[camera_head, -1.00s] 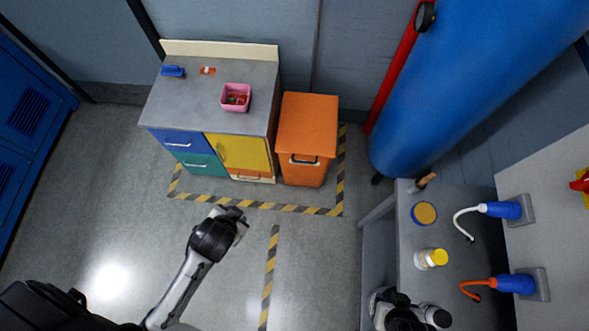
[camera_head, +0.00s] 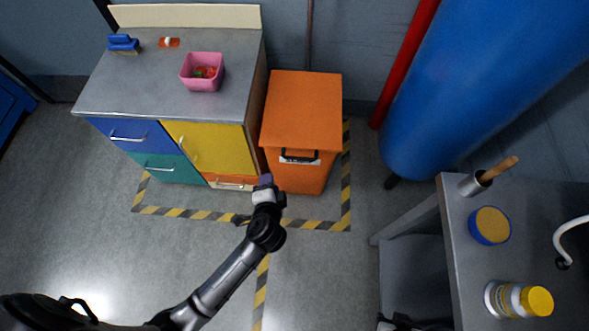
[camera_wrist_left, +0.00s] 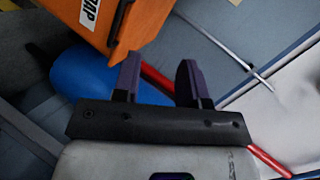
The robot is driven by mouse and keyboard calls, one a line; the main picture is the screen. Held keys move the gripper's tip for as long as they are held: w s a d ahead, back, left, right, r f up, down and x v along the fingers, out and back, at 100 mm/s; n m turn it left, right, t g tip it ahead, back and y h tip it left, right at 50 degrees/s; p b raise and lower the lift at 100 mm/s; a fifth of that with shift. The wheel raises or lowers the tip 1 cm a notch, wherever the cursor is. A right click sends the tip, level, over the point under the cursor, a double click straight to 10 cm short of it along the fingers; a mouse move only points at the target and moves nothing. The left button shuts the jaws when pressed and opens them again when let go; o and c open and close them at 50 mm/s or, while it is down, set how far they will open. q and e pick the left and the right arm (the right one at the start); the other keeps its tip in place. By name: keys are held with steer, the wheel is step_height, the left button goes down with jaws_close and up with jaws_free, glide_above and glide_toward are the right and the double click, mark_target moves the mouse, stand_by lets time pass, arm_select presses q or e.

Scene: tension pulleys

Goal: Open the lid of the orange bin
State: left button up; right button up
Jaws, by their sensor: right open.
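The orange bin (camera_head: 300,135) stands on the floor right of the cabinet, its flat lid (camera_head: 303,105) down. A black handle (camera_head: 300,156) is on its front, below the lid edge. In the left wrist view, the bin's orange surface (camera_wrist_left: 125,12) and black handle (camera_wrist_left: 121,20) show at the top left. My left gripper (camera_head: 266,183) is in front of the bin's lower left front, apart from the handle. Its two dark fingers show apart and empty in the left wrist view (camera_wrist_left: 158,78). My right gripper (camera_head: 398,322) shows only as a dark part at the bottom edge; it is open.
The cabinet (camera_head: 180,95) with coloured fronts stands close left of the bin, with a pink box (camera_head: 202,72) on top. A blue tank (camera_head: 460,90) and red pipe (camera_head: 408,60) are to the right. A grey workbench (camera_head: 462,250) is at the lower right.

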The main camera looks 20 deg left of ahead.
mark_target(294, 158)
arm_select(q)
steer(key=w+d+f+m+t+b, duration=0.2)
steer(key=w+f+b, duration=0.1)
steer(key=f+b, duration=0.3)
steer(key=w+d+f+m+t+b, duration=0.1)
steer(key=w+d+f+m+b, duration=0.1)
steer(key=f+b, duration=0.4)
steer(key=shift+d+b+x, duration=0.2)
steer(key=shift+b+x, duration=1.15)
steer(key=shift+x, duration=2.15)
steer(key=shift+d+b+x, duration=0.2)
steer(key=shift+b+x, duration=1.15)
steer(key=shift+x, duration=2.15)
steer(key=shift+w+f, duration=0.1)
steer(key=shift+w, duration=0.05)
steer(key=shift+c, duration=0.2)
jaws_close()
